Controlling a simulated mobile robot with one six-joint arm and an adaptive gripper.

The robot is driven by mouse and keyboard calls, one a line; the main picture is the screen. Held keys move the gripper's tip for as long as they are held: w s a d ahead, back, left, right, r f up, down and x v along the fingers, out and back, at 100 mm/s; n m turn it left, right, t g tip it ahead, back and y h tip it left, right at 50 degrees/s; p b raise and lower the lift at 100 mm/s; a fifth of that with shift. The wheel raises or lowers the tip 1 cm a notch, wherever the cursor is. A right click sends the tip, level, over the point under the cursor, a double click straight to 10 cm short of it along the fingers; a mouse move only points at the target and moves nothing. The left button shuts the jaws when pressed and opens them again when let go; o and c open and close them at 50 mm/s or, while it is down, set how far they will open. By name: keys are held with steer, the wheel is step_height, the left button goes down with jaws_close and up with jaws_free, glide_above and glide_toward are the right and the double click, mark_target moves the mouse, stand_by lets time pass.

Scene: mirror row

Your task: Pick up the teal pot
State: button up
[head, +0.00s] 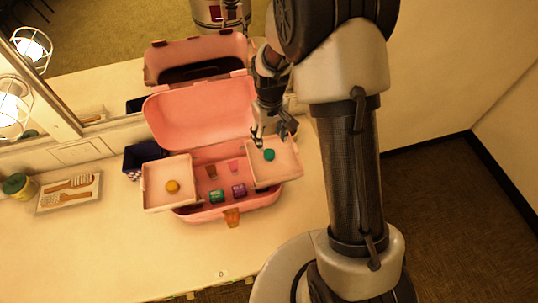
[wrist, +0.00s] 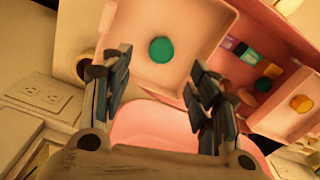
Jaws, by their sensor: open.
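The teal pot (head: 269,155) is a small round pot in the right-hand raised tray (head: 290,173) of an open pink case (head: 205,110). In the wrist view the pot (wrist: 162,50) lies alone in its pale tray, beyond the fingertips and between their lines. My gripper (head: 273,137) is above the back part of that tray. Its two fingers in the wrist view (wrist: 160,80) are wide apart with nothing between them. The pot is apart from both fingers.
The left tray (head: 152,200) holds an orange pot (head: 172,186). The case bottom holds several small items, including a purple one (head: 239,191). The raised lid stands behind, near a mirror (head: 100,50). A brush tray (head: 68,192) lies left. The front counter is mostly clear.

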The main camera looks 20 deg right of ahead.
mark_target(269, 152)
steer(key=f+b, duration=0.2)
steer(key=f, duration=0.6)
steer(key=shift+a+f, duration=0.1)
steer(key=shift+a, duration=0.1)
steer(key=shift+c, duration=0.5)
steer(key=c, duration=1)
